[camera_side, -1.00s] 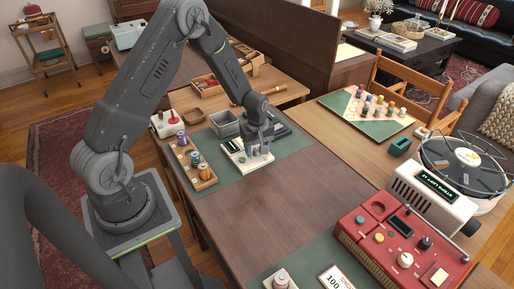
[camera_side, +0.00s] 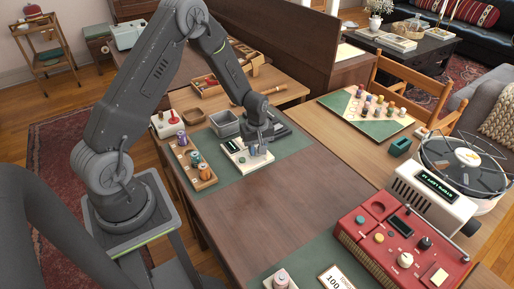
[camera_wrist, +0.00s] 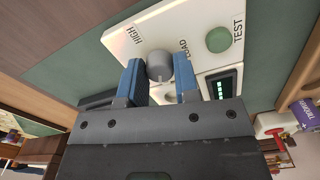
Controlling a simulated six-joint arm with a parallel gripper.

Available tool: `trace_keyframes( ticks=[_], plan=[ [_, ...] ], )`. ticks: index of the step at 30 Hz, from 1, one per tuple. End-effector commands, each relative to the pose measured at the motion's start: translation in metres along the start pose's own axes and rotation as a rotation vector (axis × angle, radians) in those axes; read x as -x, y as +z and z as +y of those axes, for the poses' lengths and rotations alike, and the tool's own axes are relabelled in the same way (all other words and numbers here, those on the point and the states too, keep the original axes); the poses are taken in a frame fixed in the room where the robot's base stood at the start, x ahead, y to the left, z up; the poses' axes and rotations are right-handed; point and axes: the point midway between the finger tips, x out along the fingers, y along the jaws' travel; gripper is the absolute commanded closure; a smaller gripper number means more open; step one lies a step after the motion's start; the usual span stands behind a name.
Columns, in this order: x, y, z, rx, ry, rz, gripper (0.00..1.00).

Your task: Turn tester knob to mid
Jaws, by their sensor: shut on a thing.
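The tester is a white box (camera_side: 240,160) on the green mat in the side view. In the wrist view its white face (camera_wrist: 205,20) has the words HIGH, LOAD and TEST, a round green button (camera_wrist: 219,40) and a dark display (camera_wrist: 219,84) with lit green bars. The grey round knob (camera_wrist: 160,66) sits between the two blue fingers of my gripper (camera_wrist: 159,76), which is shut on it. The knob's pointer mark is not clear. In the side view my gripper (camera_side: 257,143) is down over the tester and hides the knob.
A wooden rack of colored spools (camera_side: 203,176) stands left of the tester, and a grey bin (camera_side: 224,125) behind it. The brown table (camera_side: 275,205) is clear in front. A red device (camera_side: 400,245) is at the right front.

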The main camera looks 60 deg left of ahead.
Motion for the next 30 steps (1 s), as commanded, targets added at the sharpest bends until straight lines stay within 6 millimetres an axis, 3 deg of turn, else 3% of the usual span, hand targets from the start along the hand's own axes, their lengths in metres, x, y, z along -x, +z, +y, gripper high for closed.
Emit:
trace_keyframes(
  ticks=[30],
  plan=[
    [0.0003,0.0005,0.0004,-0.870,-0.001,-0.002,0.94]
  ],
)
